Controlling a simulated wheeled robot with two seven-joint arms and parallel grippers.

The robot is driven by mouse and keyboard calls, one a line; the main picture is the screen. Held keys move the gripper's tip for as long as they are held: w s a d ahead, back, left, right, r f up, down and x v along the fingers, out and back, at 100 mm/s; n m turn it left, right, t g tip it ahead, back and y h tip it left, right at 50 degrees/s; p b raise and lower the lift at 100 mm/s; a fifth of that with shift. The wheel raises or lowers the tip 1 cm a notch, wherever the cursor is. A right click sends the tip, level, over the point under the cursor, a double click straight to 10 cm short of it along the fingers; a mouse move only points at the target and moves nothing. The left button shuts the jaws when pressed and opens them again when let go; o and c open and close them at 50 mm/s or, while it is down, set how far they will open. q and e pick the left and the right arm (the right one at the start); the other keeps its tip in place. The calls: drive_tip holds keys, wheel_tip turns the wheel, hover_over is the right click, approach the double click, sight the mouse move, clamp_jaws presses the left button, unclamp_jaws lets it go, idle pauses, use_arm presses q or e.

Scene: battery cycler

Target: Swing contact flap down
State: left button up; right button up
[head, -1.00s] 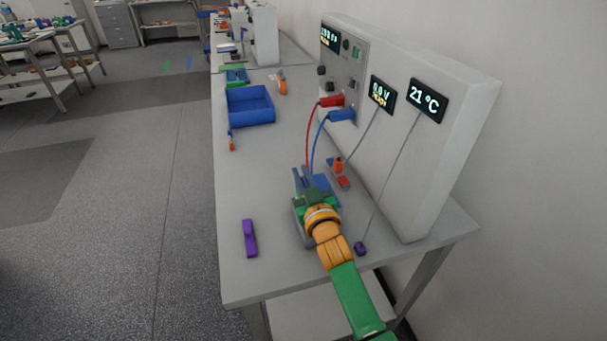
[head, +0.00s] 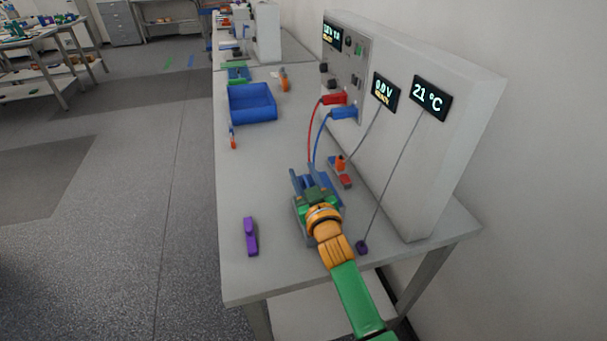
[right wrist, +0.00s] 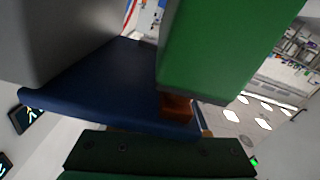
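The blue and grey cell fixture (head: 301,184) stands on the bench in front of the cycler, partly hidden by my right gripper (head: 314,190). Blue upright parts of it show just beyond the fingers. In the right wrist view a dark blue plate (right wrist: 105,90), perhaps the contact flap, lies between a bright green finger and a dark green gripper part. A small brown-orange piece (right wrist: 176,108) sits at the plate's edge. Whether the fingers touch or clamp the plate cannot be told. My left gripper is out of view.
The cycler (head: 440,145) with lit displays stands at the right. Red and blue leads run from it toward the fixture. A purple object (head: 250,237) lies left of the fixture, and a blue bin (head: 252,104) stands farther back. The bench between bin and fixture is mostly clear.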

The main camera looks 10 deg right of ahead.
drive_tip(key=shift+s, duration=0.1)
drive_tip(key=s, duration=0.7)
drive_tip(key=shift+d, duration=0.1)
